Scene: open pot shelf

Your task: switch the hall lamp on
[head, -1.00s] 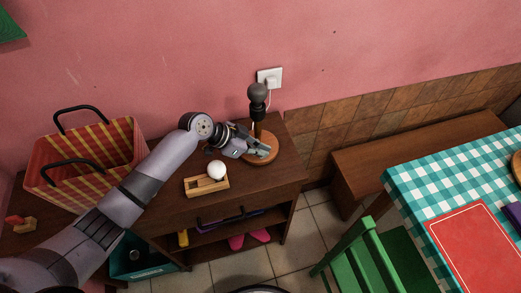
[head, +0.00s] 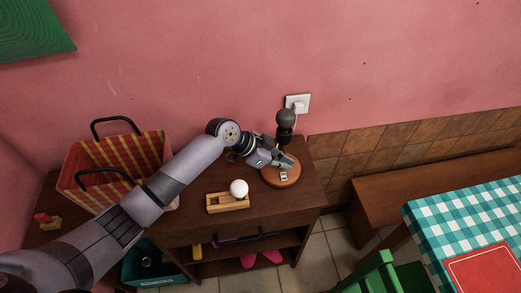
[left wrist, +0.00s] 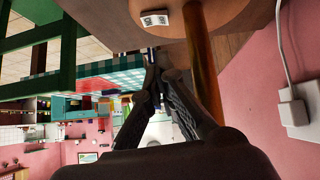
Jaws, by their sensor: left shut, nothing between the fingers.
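The hall lamp stands upright on the shelf top, with a dark grey bulb (head: 285,118) that shows no glow. Its round wooden base (head: 291,181) carries a small pale switch (head: 284,177), which also shows in the left wrist view (left wrist: 154,18). A copper-coloured post (left wrist: 203,65) rises from the base. My left gripper (head: 288,162) is shut and empty, just above the base and beside the post, with its fingertips (left wrist: 152,62) apart from the switch. The gripper hides the lower post in the head view. My right gripper is not in view.
A wooden block with a white ball (head: 239,188) lies on the shelf top (head: 190,218), left of the lamp. A striped basket (head: 112,165) stands farther left. The lamp's cord reaches a wall socket (head: 298,103). A green chair (head: 370,275) and a checked table (head: 460,215) are at right.

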